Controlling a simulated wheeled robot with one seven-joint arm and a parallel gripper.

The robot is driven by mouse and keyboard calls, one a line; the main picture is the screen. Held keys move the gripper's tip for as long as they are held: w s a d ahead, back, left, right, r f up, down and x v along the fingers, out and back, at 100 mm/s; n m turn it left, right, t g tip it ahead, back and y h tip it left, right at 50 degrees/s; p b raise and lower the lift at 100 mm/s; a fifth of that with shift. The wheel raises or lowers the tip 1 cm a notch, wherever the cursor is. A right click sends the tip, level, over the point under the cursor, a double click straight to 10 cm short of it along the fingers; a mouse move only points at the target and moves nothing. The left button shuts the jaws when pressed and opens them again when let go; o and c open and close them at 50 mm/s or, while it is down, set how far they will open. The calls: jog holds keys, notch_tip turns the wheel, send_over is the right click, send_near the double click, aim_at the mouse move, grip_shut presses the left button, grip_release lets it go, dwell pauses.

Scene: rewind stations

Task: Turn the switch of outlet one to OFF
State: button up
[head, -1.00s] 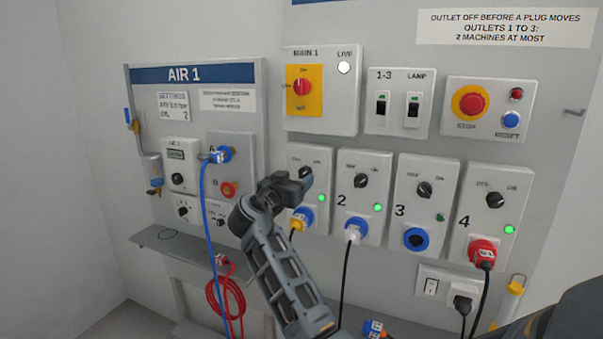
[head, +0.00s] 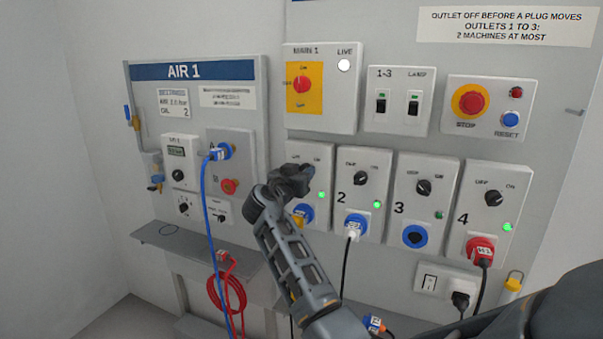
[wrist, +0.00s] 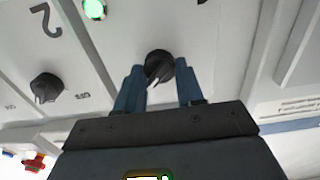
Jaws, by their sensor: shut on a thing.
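The switch of outlet one is a black round knob (wrist: 158,64) with a white pointer mark, seen between my fingers in the wrist view. That view is upside down, and the mark points down and slightly left in it. My gripper (wrist: 160,82) is shut on this knob, one blue finger on each side. In the head view my gripper (head: 299,177) covers the knob on the outlet one panel (head: 324,165). The green lamp (head: 321,195) of outlet one is lit.
The outlet two switch (head: 361,178) is close by on the right, and outlets three and four follow. A blue plug (head: 304,212) sits below my gripper in outlet one. The air panel (head: 190,72) with its blue hose stands to the left.

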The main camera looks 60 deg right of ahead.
jog(key=c, duration=0.4)
jog(key=shift+n, duration=0.3)
jog(key=n+p, duration=0.1)
jog(key=n, duration=0.7)
jog(key=n+p, duration=0.2)
jog(key=n, duration=0.7)
jog(key=shift+w+f, duration=0.1)
jog(key=shift+w, duration=0.1)
jog(key=shift+a+f+n, duration=0.1)
jog(key=shift+n, duration=0.3)
jog(key=o, duration=1)
